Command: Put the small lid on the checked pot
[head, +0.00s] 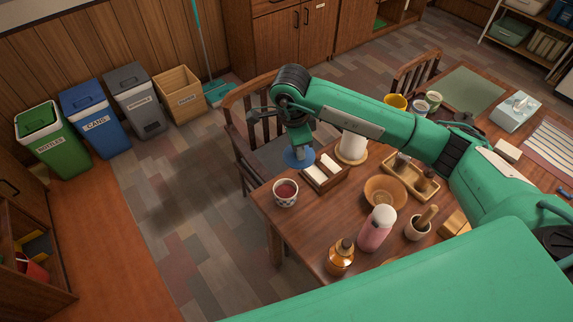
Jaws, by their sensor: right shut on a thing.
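My right gripper (299,147) points down over the near left part of the wooden table, by the chair. It is shut on a small round blue lid (297,160), held flat below its fingers. The small pot (285,197) stands upright near the table's left corner. It has a pale, reddish-patterned side, too small to make out clearly, and a dark red inside, with no lid on it. The lid is apart from the pot, above and slightly right of it in the picture. My left gripper is not in view.
Right of the pot is a brown box with white items (322,181). A paper roll (353,147), a wooden bowl (385,188), a pink-and-white bottle (376,232) and an amber bottle (340,258) also stand on the table (300,228). A chair (250,122) stands behind.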

